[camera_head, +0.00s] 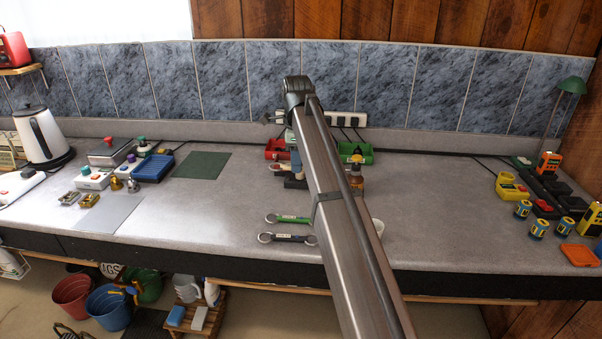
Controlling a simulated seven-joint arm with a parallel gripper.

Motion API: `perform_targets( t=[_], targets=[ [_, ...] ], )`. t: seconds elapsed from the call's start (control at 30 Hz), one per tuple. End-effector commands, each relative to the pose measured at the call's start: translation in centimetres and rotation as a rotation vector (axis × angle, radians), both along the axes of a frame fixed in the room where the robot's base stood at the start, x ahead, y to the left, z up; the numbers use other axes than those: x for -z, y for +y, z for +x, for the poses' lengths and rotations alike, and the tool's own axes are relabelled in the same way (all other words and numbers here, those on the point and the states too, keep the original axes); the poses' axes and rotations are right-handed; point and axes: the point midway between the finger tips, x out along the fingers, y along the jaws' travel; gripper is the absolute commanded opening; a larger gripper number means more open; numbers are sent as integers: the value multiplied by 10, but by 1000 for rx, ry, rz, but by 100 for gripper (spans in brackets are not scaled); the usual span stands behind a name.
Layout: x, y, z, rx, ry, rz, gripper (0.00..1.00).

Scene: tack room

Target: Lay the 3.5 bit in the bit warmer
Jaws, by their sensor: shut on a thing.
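My arm rises from the bottom centre and bends down behind itself, so my gripper (294,180) shows only in part, left of the arm link. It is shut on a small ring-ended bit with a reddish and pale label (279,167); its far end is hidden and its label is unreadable. Two similar bits lie on the counter in front: one with a green label (288,218) and one with a dark bar and pale label (287,238). I cannot tell which object is the bit warmer; a red bin (276,148) and a green bin (362,153) stand behind the gripper.
A kettle (41,137), blue tray (153,168) and green mat (202,165) are left. Yellow devices and batteries (538,229) crowd the right.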

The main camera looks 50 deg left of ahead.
Motion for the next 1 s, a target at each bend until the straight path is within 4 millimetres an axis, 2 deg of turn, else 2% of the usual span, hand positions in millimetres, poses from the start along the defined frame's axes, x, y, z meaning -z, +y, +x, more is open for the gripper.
perform_targets(
  t=[0.03, 0.2, 0.43, 0.6, 0.73, 1.0],
  targets=[
    [-6, 17, 10, -6, -1, 2, 0],
    [-15, 59, 41, -21, -2, 3, 0],
    [-22, 105, 85, -17, 1, -2, 0],
    [-22, 117, 108, -5, 3, -6, 0],
    [-15, 115, 113, 0, 4, -8, 0],
    [25, 114, 113, 1, 4, -8, 0]
  ],
)
